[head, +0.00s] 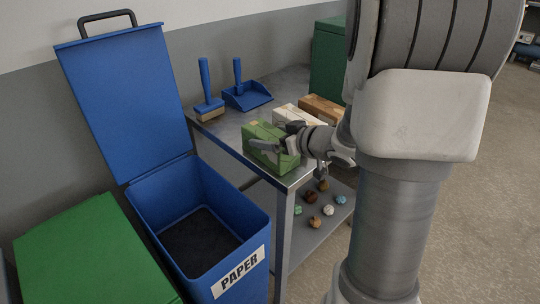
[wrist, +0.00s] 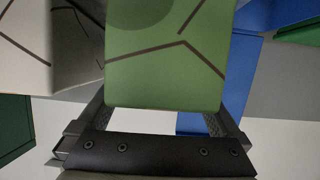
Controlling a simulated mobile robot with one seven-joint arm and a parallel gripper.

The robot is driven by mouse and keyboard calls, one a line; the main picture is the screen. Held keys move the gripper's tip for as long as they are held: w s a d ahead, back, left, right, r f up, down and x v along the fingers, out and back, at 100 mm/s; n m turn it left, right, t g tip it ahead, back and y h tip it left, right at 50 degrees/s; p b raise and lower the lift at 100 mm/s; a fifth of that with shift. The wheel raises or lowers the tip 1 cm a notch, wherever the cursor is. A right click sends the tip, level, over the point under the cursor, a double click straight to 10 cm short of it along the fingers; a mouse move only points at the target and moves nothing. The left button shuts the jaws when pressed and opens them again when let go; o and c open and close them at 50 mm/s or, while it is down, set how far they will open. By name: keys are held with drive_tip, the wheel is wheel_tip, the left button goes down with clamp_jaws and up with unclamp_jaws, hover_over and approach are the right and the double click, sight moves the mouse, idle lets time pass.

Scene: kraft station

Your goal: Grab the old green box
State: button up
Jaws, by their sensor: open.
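The green box (head: 270,148) stands on the near corner of the metal table (head: 240,138). In the wrist view the green box (wrist: 165,75) fills the middle, with dark crack-like lines on its face. My gripper (head: 268,146) is at the box in the head view. In the wrist view my gripper (wrist: 160,120) is open, with one finger on each side of the green box. I cannot tell whether the fingers touch it.
A white box (head: 296,115) and a brown box (head: 322,108) stand behind the green box. A brush (head: 206,95) and a blue dustpan (head: 247,95) are at the back. An open blue PAPER bin (head: 200,215) stands left of the table. Several crumpled balls (head: 312,197) lie on the lower shelf.

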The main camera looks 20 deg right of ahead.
drive_tip(key=shift+w+a+f, duration=0.1)
drive_tip(key=shift+w+f, duration=0.05)
drive_tip(key=shift+w, duration=0.2)
drive_tip(key=c, duration=1.1)
